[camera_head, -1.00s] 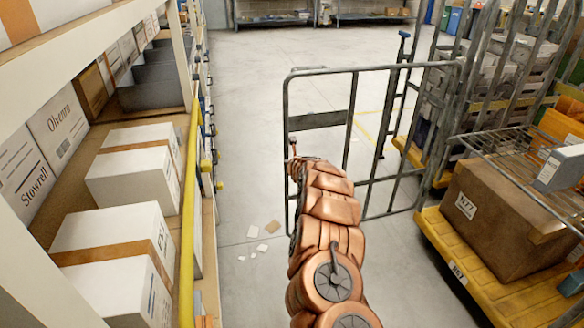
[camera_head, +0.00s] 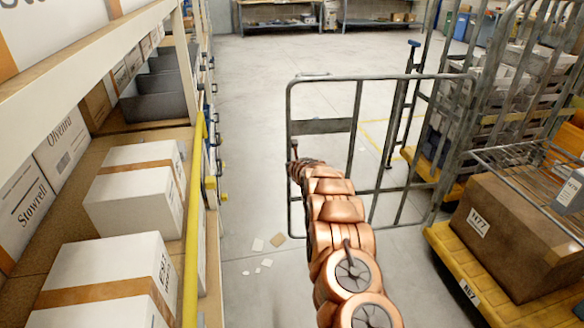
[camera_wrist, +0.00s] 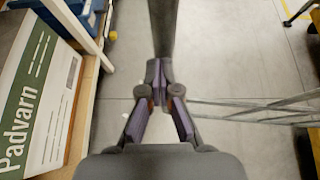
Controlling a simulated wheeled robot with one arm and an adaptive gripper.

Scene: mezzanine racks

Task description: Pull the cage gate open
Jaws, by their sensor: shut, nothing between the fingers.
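The cage gate is a grey tubular frame (camera_head: 385,79) in the head view. It stands out over the floor to the left of the roll cage (camera_head: 466,115), with its free upright on the left. My arm reaches to that upright, and my gripper is hard to make out there. In the wrist view my gripper (camera_wrist: 155,78) is shut, its purple-padded fingers meeting with nothing between them. A dark upright bar (camera_wrist: 164,25) rises just beyond the fingertips. I cannot tell whether they touch it. Gate bars (camera_wrist: 250,108) run off to the right.
A rack with white boxes (camera_head: 135,200) and a yellow rail (camera_head: 193,230) lines the left. A yellow-based cart (camera_head: 520,300) with a brown box (camera_head: 510,240) stands right. Paper scraps (camera_head: 262,250) lie on the floor. Open floor (camera_head: 300,55) extends beyond the gate.

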